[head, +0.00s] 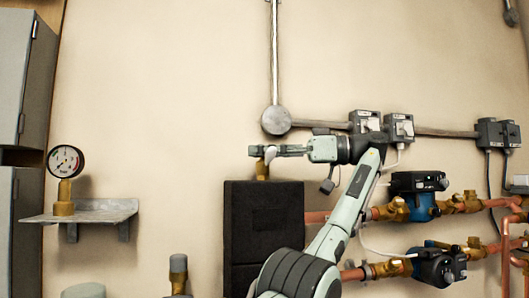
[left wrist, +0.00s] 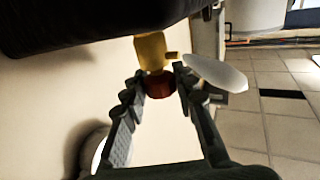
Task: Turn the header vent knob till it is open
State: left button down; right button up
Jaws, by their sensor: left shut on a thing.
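The header vent is a small brass fitting (head: 262,171) on top of a black box. In the left wrist view its brass body (left wrist: 150,52) shows with a dark red knob (left wrist: 160,85) at its end. My left gripper (head: 262,151) reaches in level just above the brass fitting. In the left wrist view its two fingers (left wrist: 158,90) are on either side of the red knob, shut on it. The knob is hidden in the head view. My right gripper is out of view.
The black box (head: 264,235) stands below my gripper. Copper pipes with pumps (head: 421,198) run at the right. A grey conduit with a round box (head: 276,120) is on the wall above. A gauge (head: 65,162) stands on a shelf (head: 105,215) at the left.

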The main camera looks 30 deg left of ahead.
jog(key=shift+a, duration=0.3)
pick_arm(q)
jog(key=c, duration=1.2)
grip_release()
jog(key=shift+s+a, duration=0.1)
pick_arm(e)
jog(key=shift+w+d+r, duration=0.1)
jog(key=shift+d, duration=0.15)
pick_arm(q)
jog(key=shift+t, duration=0.3)
